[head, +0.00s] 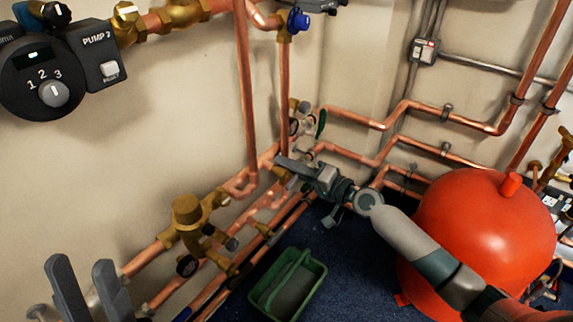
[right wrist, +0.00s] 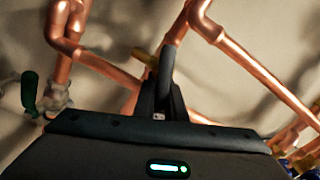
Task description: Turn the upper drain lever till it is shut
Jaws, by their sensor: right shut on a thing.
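My right gripper (head: 284,163) reaches in among the copper pipes near the wall corner. In the right wrist view its jaws (right wrist: 163,100) are shut on a dark grey lever (right wrist: 169,58), which I take to be the upper drain lever. The lever stands up out of the jaws, with a bit of brass (right wrist: 144,55) beside it. Its valve body is mostly hidden, so I cannot tell its exact turn. My left gripper (head: 88,285) is at the lower left of the head view, fingers apart, empty.
A green-handled valve (head: 320,123) is close by the right gripper. Copper pipes (head: 245,90) run up the wall and along the corner. A red tank (head: 490,240) stands right, below my right arm. A green tray (head: 318,268) lies on the blue floor.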

